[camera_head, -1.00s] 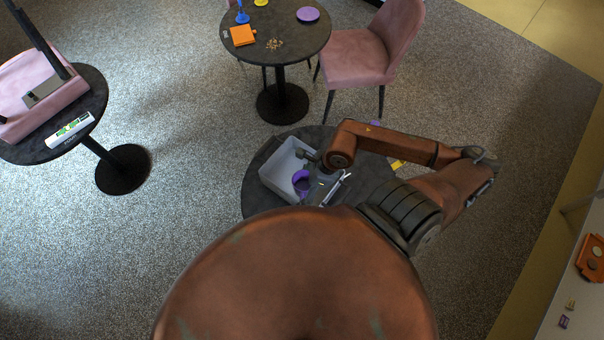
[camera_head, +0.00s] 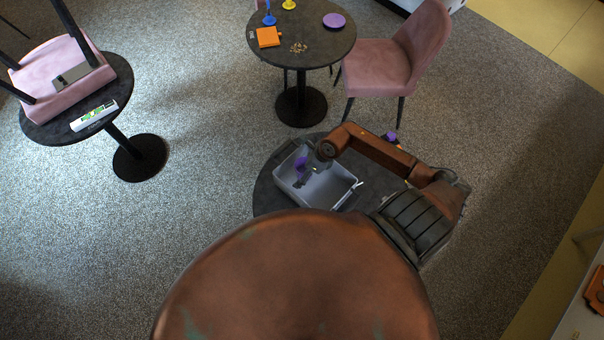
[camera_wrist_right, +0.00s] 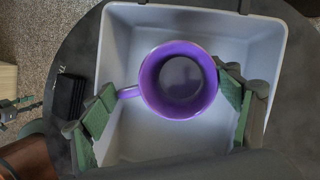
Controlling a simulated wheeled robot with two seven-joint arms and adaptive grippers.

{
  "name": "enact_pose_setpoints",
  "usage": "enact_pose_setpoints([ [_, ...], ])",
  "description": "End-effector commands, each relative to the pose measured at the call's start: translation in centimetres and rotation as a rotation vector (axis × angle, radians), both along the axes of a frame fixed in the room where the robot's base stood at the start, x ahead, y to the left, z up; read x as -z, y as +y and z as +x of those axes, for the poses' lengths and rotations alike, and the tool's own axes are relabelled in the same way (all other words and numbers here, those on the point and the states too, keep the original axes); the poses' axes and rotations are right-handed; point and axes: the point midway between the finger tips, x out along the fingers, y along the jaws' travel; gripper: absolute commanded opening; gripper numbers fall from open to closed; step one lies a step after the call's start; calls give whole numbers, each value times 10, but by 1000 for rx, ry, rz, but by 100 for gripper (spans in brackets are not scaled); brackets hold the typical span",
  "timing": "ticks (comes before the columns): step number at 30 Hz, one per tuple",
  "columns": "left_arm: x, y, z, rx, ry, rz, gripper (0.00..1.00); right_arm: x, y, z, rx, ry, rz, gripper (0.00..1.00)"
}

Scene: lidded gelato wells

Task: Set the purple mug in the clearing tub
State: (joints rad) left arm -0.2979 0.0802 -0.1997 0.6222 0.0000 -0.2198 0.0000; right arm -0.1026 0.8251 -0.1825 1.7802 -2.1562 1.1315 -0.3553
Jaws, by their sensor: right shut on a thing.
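The purple mug (camera_head: 300,164) is in my right gripper (camera_head: 308,172), at the back left part of the pale grey clearing tub (camera_head: 325,202). In the right wrist view the mug (camera_wrist_right: 178,82) shows its open top, with its handle toward the left finger. The green-padded fingers of my right gripper (camera_wrist_right: 168,95) are on either side of it. The tub's rim (camera_wrist_right: 200,14) surrounds the mug in this view, and the tub floor beneath looks empty. I cannot tell whether the mug touches the floor.
The tub stands on a dark round table (camera_head: 266,190). A black item (camera_wrist_right: 69,97) lies beside the tub. Behind is another round table with an orange square item (camera_head: 268,37) and a purple plate (camera_head: 334,20). A pink chair (camera_head: 385,65) stands nearby. A left table holds an upturned chair (camera_head: 62,72).

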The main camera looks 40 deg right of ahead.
Motion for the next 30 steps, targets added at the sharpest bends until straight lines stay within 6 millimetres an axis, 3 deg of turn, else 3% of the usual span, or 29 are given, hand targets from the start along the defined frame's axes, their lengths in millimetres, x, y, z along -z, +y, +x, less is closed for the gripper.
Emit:
enact_pose_setpoints([
  [10, -7, 0, -3, 0, 4, 1, 40, 34, -1, 8, 2, -1, 2, 50],
  [21, -5, 0, -3, 0, 5, 0, 40, 41, -2, 8, -1, -1, -1, 50],
  [22, -5, 0, -4, 0, 5, 0, 40, 42, -2, 7, 0, 0, -1, 82],
  [30, -6, 0, -3, 0, 5, 0, 40, 41, -2, 7, 0, 0, 0, 99],
])
